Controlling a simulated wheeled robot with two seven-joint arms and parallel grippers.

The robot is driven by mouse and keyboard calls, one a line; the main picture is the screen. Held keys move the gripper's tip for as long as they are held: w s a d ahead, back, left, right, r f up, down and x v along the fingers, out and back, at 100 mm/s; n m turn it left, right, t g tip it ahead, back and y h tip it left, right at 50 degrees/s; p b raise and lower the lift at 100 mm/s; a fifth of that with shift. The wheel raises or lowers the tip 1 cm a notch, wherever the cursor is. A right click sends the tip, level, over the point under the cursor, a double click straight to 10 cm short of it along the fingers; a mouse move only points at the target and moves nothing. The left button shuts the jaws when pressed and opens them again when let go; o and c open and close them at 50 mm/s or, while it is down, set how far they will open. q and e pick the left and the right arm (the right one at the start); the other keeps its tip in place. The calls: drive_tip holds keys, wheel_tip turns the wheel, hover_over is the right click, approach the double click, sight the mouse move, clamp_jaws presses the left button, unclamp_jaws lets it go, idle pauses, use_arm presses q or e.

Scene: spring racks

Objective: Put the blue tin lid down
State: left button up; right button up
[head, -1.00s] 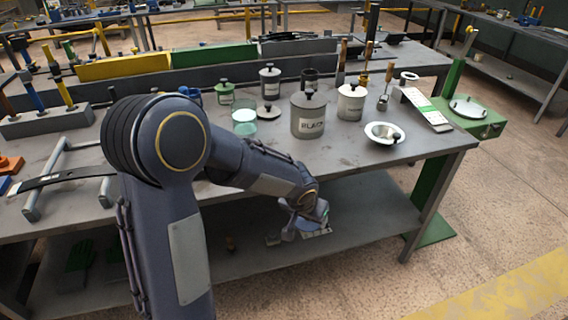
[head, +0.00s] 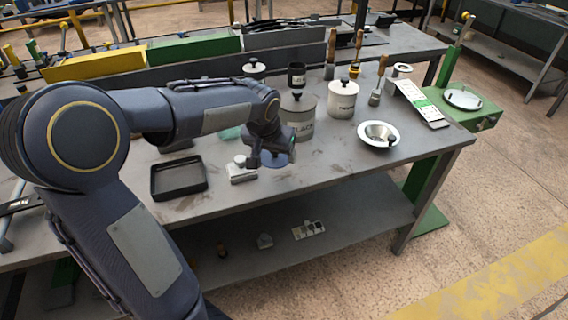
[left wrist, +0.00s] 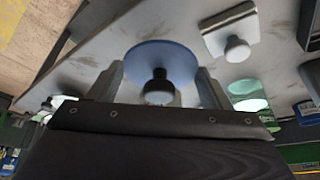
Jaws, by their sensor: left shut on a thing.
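The blue tin lid (head: 276,159) is a round blue disc under my left gripper, near the front middle of the bench. In the left wrist view the lid (left wrist: 165,56) shows as a flat disc with a dark round knob between the fingers. My left gripper (head: 266,150) is shut on the lid; it also shows in the left wrist view (left wrist: 159,88). The lid is very low over or at the bench top; I cannot tell if it touches. My right gripper is not in view.
A square grey lid with a knob (head: 241,172) lies just left of the blue lid, and a black tray (head: 179,179) farther left. The bench front edge is near.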

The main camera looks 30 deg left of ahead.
use_arm(q)
hover_over(285, 171)
drive_tip(key=s, duration=0.2)
wheel_tip(285, 171, down, 6)
drive_tip(key=shift+w+d+r, duration=0.1)
drive_tip(key=shift+r, duration=0.15)
drive_tip(key=shift+w+f, duration=0.2)
drive_tip(key=shift+f, duration=1.55)
drive_tip(key=shift+f, duration=0.2)
drive_tip(key=o, duration=1)
